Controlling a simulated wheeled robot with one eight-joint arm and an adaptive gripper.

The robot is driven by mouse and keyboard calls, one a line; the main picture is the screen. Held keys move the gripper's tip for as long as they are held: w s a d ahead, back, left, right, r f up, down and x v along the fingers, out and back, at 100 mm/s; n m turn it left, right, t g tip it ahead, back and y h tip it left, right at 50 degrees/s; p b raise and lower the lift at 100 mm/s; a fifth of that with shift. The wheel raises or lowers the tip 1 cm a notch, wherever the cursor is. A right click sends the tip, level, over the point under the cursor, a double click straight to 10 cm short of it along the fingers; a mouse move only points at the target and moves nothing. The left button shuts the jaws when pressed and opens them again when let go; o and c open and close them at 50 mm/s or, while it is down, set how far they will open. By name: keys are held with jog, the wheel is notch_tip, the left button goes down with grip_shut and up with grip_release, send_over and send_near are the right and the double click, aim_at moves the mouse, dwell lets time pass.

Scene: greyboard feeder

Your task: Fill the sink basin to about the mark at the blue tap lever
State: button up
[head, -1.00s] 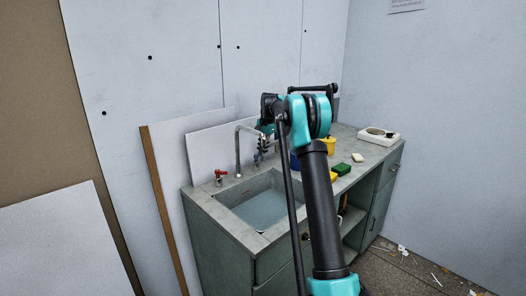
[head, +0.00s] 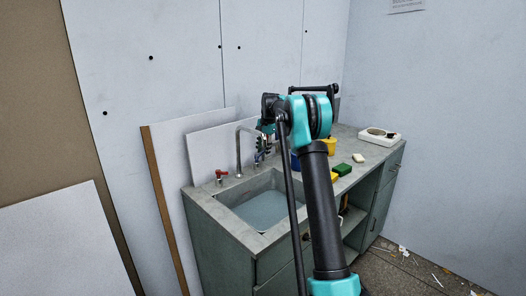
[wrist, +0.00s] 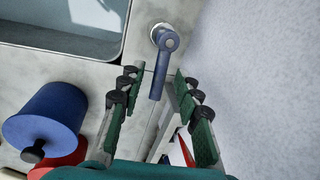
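The sink basin (head: 262,208) is set in the grey counter and holds some water; I cannot read its level against any mark. Its corner also shows in the wrist view (wrist: 121,45). The blue tap lever (wrist: 156,85) stands on the counter beside the basin in the wrist view. My gripper (wrist: 157,76) is open, with one green-padded finger on each side of the lever and a gap to both. In the head view my gripper (head: 261,150) hides the blue lever. A red tap lever (head: 221,174) and the tall spout (head: 238,150) stand behind the basin.
A blue container (wrist: 45,118) and a red thing (wrist: 68,158) are left of my gripper in the wrist view. A yellow container (head: 328,147), a green sponge (head: 342,169) and a white tray (head: 379,135) sit on the counter at right. A wall rises behind.

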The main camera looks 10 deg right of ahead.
notch_tip(320, 180, up, 12)
jog(key=s+d, duration=0.1)
jog(key=shift+s+d+f, duration=0.15)
jog(key=shift+s+d, duration=0.05)
jog(key=shift+s, duration=0.15)
